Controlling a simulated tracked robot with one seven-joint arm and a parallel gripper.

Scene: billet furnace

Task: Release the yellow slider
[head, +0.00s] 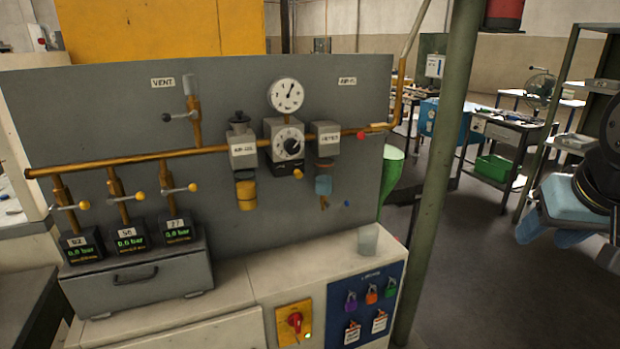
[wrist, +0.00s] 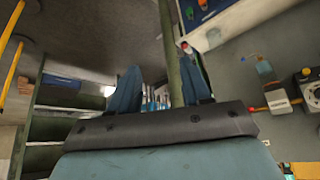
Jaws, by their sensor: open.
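A small yellow piece (head: 298,173), possibly the slider, shows on the dark block just under the round-dial regulator (head: 289,143) on the grey panel. It is too small for me to tell its position. The regulator also shows at the right edge of the wrist view (wrist: 306,76), turned on its side. My gripper (wrist: 160,75) is open and empty, its two blue fingers apart. In the head view my gripper (head: 568,238) hangs at the right edge, well away from the panel and touching nothing.
A green post (head: 441,150) stands between my gripper and the panel. A copper pipe (head: 110,165) with yellow-knobbed levers crosses the panel. A pressure gauge (head: 286,95) sits above the regulator. A clear cup (head: 368,240) stands on the white cabinet (head: 250,285). Benches stand behind.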

